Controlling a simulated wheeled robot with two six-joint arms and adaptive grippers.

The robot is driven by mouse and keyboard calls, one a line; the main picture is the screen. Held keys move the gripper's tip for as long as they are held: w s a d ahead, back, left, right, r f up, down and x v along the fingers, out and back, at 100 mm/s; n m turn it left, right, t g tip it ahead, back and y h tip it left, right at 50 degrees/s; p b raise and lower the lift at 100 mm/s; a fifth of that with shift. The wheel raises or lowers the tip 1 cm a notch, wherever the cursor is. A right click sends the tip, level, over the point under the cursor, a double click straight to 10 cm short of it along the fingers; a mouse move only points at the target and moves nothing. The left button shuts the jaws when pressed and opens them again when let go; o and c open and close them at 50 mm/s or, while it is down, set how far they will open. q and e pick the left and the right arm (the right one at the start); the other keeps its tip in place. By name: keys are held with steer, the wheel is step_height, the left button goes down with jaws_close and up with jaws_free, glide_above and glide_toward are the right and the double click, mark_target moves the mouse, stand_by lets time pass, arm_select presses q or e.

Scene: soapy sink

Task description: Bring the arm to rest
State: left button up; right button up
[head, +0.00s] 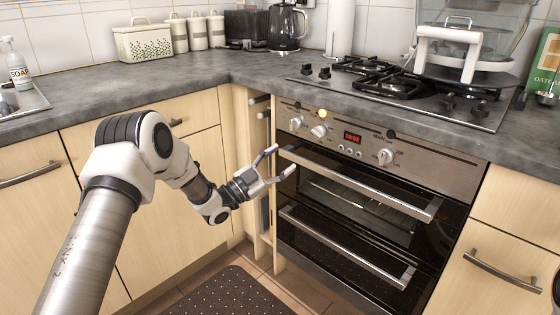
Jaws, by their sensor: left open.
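My left arm comes in from the lower left. Its gripper (281,162) is open and empty, with its fingers spread, in front of the left edge of the oven (350,205). The gripper is below the counter edge and near the left end of the upper oven handle; I cannot tell whether it touches it. My right gripper is not in view.
A grey counter (190,80) runs along the back. A soap bottle (18,68) stands by the sink edge (25,103) at far left. A kettle (286,28), bread bin (145,42) and hob (400,88) are at the back. A dark mat (232,293) lies on the floor.

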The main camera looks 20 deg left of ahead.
arm_select(q)
steer(key=shift+f, duration=0.1)
stand_by(0.3)
steer(key=s+d+f+n+g+y, duration=0.1)
steer(key=s+d+f+n+g, duration=0.2)
steer(key=f, duration=0.6)
steer(key=s+d+f+y, duration=0.25)
steer(key=d+f, duration=0.25)
steer(key=f, duration=0.4)
steer(key=s+f+n+g+y, duration=0.55)
steer(key=s+f+g, duration=0.25)
steer(key=s+f, duration=1.2)
steer(key=s+a+n+g+y, duration=0.3)
steer(key=s+g, duration=0.4)
steer(key=s, duration=1.3)
step_height(320, 180, up, 28)
steer(key=s+n+p, duration=0.1)
steer(key=p, duration=2.6)
steer(key=shift+a+n, duration=0.15)
steer(key=shift+n, duration=0.2)
